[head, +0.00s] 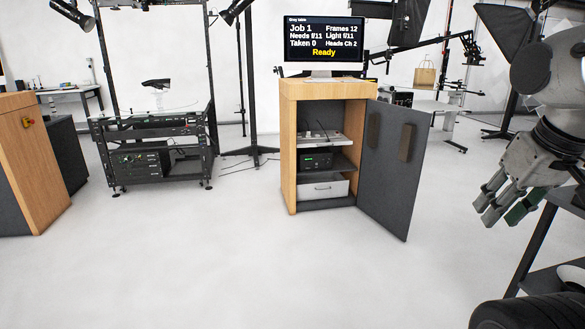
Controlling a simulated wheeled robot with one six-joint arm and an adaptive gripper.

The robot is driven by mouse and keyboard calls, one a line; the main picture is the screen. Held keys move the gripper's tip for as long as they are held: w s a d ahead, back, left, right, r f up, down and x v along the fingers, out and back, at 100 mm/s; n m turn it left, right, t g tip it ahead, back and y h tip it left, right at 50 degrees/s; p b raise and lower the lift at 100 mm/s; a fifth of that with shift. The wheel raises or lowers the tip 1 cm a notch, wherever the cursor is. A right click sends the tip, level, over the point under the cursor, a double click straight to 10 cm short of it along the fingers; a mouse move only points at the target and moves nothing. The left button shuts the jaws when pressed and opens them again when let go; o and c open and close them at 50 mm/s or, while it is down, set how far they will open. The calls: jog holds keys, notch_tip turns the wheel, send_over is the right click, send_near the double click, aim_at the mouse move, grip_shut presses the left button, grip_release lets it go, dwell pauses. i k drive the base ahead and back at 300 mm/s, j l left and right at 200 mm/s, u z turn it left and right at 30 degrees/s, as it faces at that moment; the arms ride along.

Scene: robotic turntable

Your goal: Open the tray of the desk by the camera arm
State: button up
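The wooden desk (290,150) by the camera arm (430,43) stands at mid-distance, right of centre. Its dark door (390,175) is swung open to the right. Inside are a pale upper tray (318,138) with thin rods or cables on it, a black device (317,161), and a light grey drawer-like tray (322,189) with a handle at the bottom. The lower tray appears pushed in. My gripper (505,207) hangs at the right edge, well apart from the desk and nearer to me. Its fingers are spread and empty.
A monitor (323,47) reading "Ready" stands on the desk. A dark-framed turntable rig (155,145) is at left, a wooden cabinet (35,160) at far left. Light stands (253,100) are behind. The white floor (240,255) before the desk is clear.

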aim_at(316, 138)
jog(key=i, duration=2.35)
jog(key=i+z, duration=0.1)
jog(key=i, duration=0.6)
jog(key=i+j+z, duration=0.1)
jog(key=i, duration=0.6)
jog(key=i+j+z, duration=0.1)
jog(key=i, duration=0.65)
jog(key=j, duration=0.1)
